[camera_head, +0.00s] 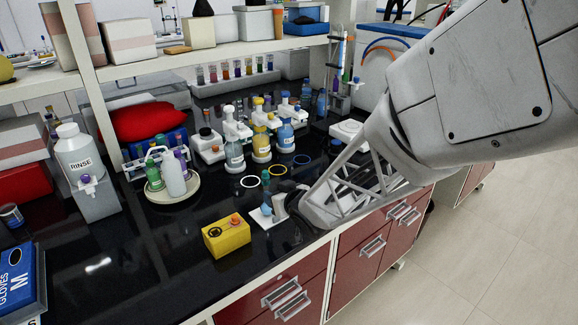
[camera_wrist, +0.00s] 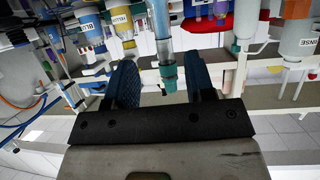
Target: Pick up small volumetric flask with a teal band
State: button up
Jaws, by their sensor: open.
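In the wrist view, a clear, narrow glass neck with a teal band and teal end (camera_wrist: 168,74) stands between the two dark blue fingers of my gripper (camera_wrist: 160,68). It looks like the small volumetric flask. The fingers are apart, with a visible gap on each side of the neck. The flask's body is not clearly visible. In the head view, my gripper (camera_head: 287,202) is low at the counter's front edge, beside a small white stand (camera_head: 262,218) with a blue spot. The gripper's bulk hides what is between the fingers there.
A yellow box (camera_head: 227,237) is left of my gripper. White, yellow and blue rings lie on the black counter behind it. Squeeze bottles (camera_head: 261,143) stand farther back, and a round tray (camera_head: 172,188) with bottles is at left. A shelf (camera_head: 210,55) overhangs the back.

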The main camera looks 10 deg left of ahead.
jog(key=shift+w+a+f, duration=0.2)
jog(key=shift+w+a, duration=0.1)
jog(key=shift+w, duration=0.05)
jog(key=shift+x, duration=2.6)
jog(key=shift+s, duration=0.1)
grip_shut()
